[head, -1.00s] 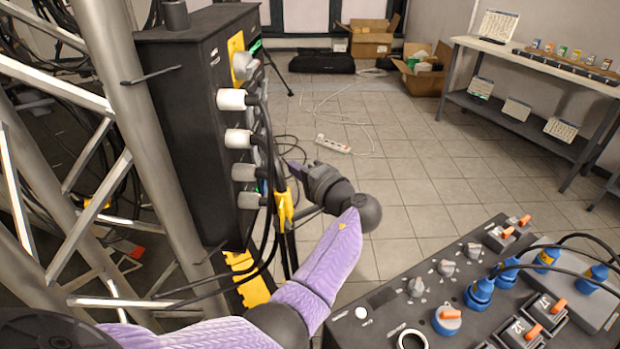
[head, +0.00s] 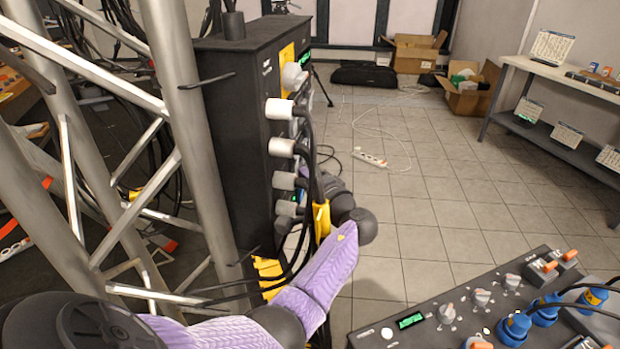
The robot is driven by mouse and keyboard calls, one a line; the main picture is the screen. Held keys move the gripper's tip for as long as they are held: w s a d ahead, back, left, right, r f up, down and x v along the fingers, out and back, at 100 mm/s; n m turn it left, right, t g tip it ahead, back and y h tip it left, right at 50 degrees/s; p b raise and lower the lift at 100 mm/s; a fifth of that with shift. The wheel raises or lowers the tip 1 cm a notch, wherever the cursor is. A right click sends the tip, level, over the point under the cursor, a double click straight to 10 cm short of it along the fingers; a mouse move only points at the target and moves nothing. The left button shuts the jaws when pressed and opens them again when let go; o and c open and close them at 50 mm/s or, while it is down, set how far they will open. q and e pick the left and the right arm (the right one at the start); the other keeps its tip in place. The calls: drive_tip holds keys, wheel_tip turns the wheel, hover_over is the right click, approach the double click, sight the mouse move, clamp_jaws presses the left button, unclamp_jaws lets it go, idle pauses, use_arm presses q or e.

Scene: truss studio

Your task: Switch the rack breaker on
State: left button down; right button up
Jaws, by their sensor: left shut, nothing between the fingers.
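The rack (head: 228,130) is a tall dark box beside the metal truss. Its right face carries a yellow plate with a pale rotary knob (head: 293,77) near the top. A column of pale plugs (head: 281,147) with black cables sits below. I cannot tell for certain which part is the breaker; the lower face is partly hidden by cables and my arm. My left gripper (head: 330,186) is shut and empty, close to the rack's right face at the height of the lower plugs. Cables partly cover its fingertips. My right gripper is out of view.
A control desk (head: 455,318) with knobs, blue plugs and a green-lit display (head: 410,320) stands at the lower right. Black cables hang beside the rack near my left arm. A power strip (head: 370,159) lies on the tiled floor, which is mostly clear. A shelf (head: 570,75) stands at right.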

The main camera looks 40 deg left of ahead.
use_arm(q)
drive_tip(key=v, duration=1)
